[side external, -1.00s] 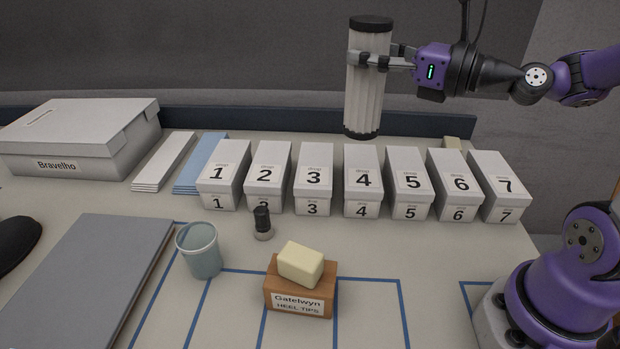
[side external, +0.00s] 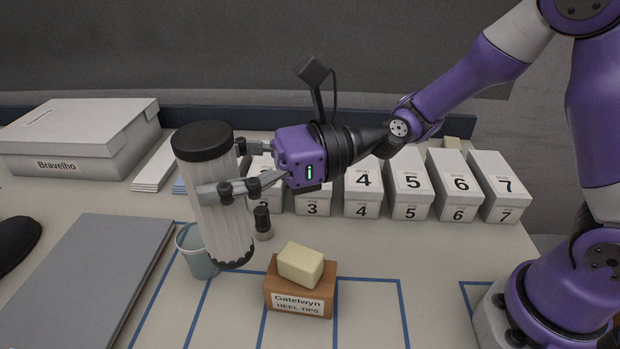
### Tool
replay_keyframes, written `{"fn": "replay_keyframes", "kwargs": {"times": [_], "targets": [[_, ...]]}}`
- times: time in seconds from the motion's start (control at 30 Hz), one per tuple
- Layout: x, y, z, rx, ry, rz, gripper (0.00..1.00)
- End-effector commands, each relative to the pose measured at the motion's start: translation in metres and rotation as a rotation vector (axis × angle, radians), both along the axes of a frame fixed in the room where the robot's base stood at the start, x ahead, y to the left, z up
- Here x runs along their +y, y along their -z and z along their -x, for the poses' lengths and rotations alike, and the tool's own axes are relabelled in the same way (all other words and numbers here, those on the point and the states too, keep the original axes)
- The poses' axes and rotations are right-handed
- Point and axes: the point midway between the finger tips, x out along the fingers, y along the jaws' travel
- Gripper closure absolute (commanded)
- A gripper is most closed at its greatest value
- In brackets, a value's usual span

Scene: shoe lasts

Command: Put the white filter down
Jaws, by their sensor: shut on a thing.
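The white filter (side external: 224,220) is a pleated white cylinder with black end caps, slightly tilted. My gripper (side external: 222,182) is shut on it around its upper half, coming from the right. The filter is in front of the blue-grey cup (side external: 199,255) in the picture and hides part of it. Its lower cap appears above the table near the cup and the small black-topped bottle (side external: 262,222). I cannot tell whether it touches anything below.
Numbered white boxes (side external: 408,175) stand in a row behind; my gripper hides some. A grey folder (side external: 92,275) lies left.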

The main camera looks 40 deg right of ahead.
Motion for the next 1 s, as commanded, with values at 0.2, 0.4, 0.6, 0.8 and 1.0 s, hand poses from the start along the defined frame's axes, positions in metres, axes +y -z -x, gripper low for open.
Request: {"fn": "replay_keyframes", "kwargs": {"times": [0.2,0.4,0.6,0.8,1.0], "targets": [[0.059,0.025,0.04,0.002,-0.205,-0.009,0.88],[0.073,0.035,0.052,0.001,-0.256,-0.011,0.88],[0.073,0.055,0.051,0.005,-0.255,-0.008,0.88],[0.073,0.078,0.051,0.005,-0.255,-0.006,0.88],[0.073,0.094,0.051,0.003,-0.254,-0.004,0.88]]}}
